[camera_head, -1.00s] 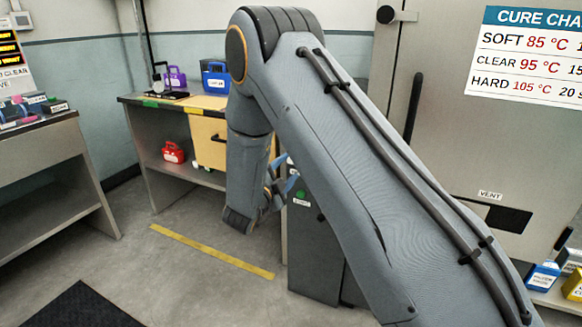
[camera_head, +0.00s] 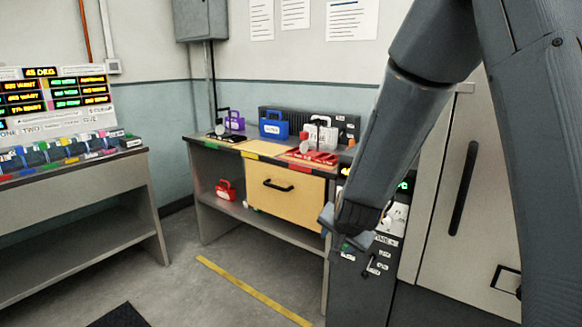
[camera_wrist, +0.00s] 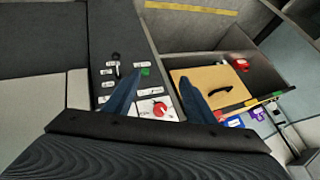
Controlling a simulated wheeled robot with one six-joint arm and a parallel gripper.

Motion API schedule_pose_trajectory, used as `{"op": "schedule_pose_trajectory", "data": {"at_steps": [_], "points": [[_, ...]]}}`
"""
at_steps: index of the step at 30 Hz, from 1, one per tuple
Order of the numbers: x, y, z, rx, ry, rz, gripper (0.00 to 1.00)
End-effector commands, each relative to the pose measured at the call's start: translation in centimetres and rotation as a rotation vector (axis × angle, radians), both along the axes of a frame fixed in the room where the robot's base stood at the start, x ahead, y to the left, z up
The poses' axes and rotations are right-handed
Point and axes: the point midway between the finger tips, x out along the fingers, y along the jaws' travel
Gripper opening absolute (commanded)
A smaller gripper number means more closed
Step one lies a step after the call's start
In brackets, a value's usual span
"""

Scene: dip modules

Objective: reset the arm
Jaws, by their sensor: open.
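My gripper (camera_head: 345,230) hangs at the lower end of my arm in the head view, in front of the dark control cabinet (camera_head: 352,290). Its two blue fingers show in the wrist view (camera_wrist: 160,78), spread apart with nothing between them. Below and beyond the fingers in the wrist view are the cabinet's switches, labels and a red knob (camera_wrist: 159,108). My arm covers part of the cabinet and of the grey door at the right in the head view.
A bench stands behind, with a wooden drawer front (camera_head: 285,200), a blue case (camera_head: 273,128), a white case (camera_head: 320,137) and red trays. A red box (camera_head: 226,190) sits on its lower shelf. A grey table (camera_head: 75,205) stands left.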

Motion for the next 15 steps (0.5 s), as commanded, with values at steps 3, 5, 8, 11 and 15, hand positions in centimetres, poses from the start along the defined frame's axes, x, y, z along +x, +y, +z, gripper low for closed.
{"op": "schedule_pose_trajectory", "data": {"at_steps": [3, 5, 8, 11, 15], "points": [[-7.6, -1.3, 1.6, -0.066, 0.188, 0.184, 0.5], [-11.7, -2.1, 2.0, -0.102, 0.285, 0.275, 0.5], [-17.8, -3.5, 2.8, -0.152, 0.426, 0.405, 0.5], [-22.7, -4.9, 3.5, -0.188, 0.539, 0.503, 0.5], [-26.8, -6.1, 4.2, -0.217, 0.636, 0.583, 0.5]]}}
